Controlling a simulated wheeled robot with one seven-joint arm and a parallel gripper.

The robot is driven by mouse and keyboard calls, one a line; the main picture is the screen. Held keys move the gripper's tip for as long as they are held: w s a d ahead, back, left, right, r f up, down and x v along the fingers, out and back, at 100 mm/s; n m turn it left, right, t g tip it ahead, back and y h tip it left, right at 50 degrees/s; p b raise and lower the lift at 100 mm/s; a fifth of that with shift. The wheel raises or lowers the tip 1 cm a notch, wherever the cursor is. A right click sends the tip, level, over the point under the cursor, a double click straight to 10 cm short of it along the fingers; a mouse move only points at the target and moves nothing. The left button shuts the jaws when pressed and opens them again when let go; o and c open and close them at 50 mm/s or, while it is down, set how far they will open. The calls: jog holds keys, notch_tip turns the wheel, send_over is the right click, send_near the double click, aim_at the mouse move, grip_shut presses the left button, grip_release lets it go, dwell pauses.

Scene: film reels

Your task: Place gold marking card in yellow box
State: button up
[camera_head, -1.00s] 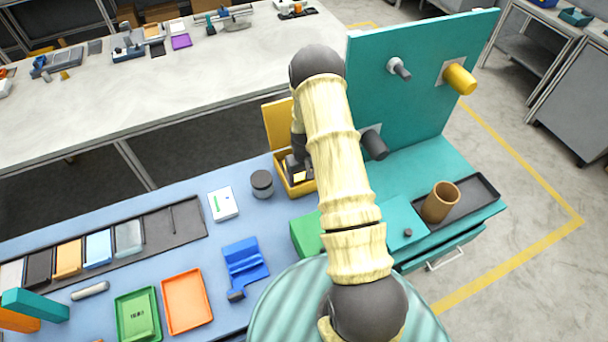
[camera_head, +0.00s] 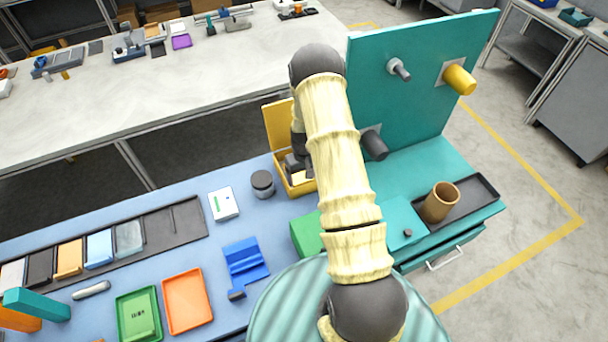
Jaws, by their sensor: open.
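The yellow box (camera_head: 282,187) stands at the back of the blue bench top with its lid (camera_head: 278,125) raised. My gripper (camera_head: 298,168) is open over the box, its fingers down at the box opening and partly hidden by my arm. A pale yellow patch (camera_head: 300,178) shows inside the box beneath the fingers; it may be a card, but I cannot tell. A gold-orange card (camera_head: 69,258) stands in the dark rack at the left, between a black one and a light blue one.
A dark grey round container (camera_head: 262,183) and a white card-like item (camera_head: 223,203) stand left of the box. A green block (camera_head: 306,235) lies in front of it. The teal upright panel (camera_head: 425,70) with pegs rises to the right. Orange (camera_head: 187,301) and green (camera_head: 138,316) trays lie nearer.

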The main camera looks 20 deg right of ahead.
notch_tip(320, 180, up, 12)
jog(key=b, duration=0.3)
dwell(0.6)
jog(key=s+a+r+t, duration=0.1)
jog(key=s+a+r, duration=0.4)
jog(key=s+r, duration=0.2)
jog(key=s+a+r+t, duration=0.1)
jog(key=s+a+r, duration=0.5)
jog(key=s, duration=0.6)
jog(key=shift+s+r+t, duration=0.25)
jog(key=shift+r+t, duration=0.05)
jog(key=shift+r, duration=0.05)
jog(key=shift+d, duration=0.1)
